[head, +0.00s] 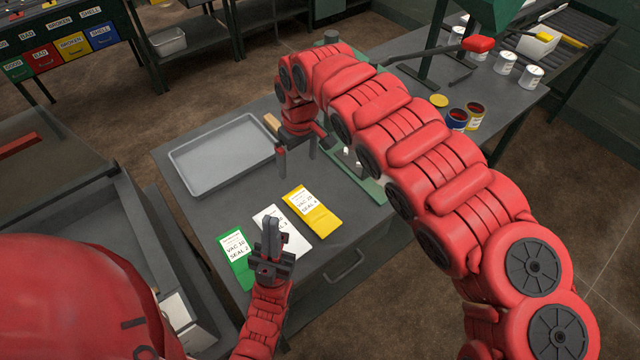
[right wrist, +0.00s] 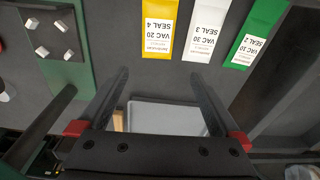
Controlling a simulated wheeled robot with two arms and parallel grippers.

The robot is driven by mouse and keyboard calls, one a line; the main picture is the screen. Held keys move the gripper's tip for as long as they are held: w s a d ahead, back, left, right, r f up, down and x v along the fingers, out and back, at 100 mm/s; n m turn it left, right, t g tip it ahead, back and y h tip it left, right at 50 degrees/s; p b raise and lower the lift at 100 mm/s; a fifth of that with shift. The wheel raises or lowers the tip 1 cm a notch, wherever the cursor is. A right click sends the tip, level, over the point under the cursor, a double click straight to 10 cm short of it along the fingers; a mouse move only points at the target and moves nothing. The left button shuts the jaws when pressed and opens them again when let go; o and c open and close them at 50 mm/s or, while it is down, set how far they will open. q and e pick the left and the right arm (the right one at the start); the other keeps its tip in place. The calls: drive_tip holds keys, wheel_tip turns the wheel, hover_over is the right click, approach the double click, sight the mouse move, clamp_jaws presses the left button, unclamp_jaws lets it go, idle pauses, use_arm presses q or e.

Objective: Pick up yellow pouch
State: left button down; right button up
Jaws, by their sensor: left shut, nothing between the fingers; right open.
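The yellow pouch (head: 322,221) lies flat on the grey table, the rightmost of three pouches in the head view. It shows at the top of the right wrist view (right wrist: 157,48), its label reading VAC 20 SEAL 4. My right gripper (head: 297,152) is open and empty above the table, behind the yellow pouch and apart from it. Its two fingers (right wrist: 160,78) point toward the pouch row in the wrist view. My left gripper (head: 270,225) is shut and empty, in front of the white pouch (head: 294,240) and partly hiding it.
A green pouch (head: 232,240) lies left of the white one. An empty grey tray (head: 222,152) stands at the table's back left. A green fixture (head: 372,187) with pale knobs is right of the pouches, partly hidden by my right arm. Cans (head: 457,119) stand farther right.

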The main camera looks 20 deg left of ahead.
drive_tip(key=d, duration=0.2)
drive_tip(key=h+p, duration=0.1)
drive_tip(key=p, duration=0.2)
hover_over(307, 203)
drive_tip(key=f, duration=0.9)
drive_tip(key=shift+s+f, duration=0.25)
drive_tip(key=shift+s, duration=0.05)
drive_tip(key=shift+f, duration=0.8)
drive_tip(key=shift+f+p, duration=0.35)
drive_tip(key=shift+f, duration=0.3)
drive_tip(key=shift+w+a+f, duration=0.1)
drive_tip(key=shift+w+f, duration=0.1)
drive_tip(key=shift+f, duration=0.65)
wheel_tip(307, 203, down, 2)
drive_tip(key=shift+f+b, duration=0.2)
drive_tip(key=shift+b, duration=0.75)
drive_tip(key=shift+w, duration=0.1)
drive_tip(key=shift+r, duration=0.1)
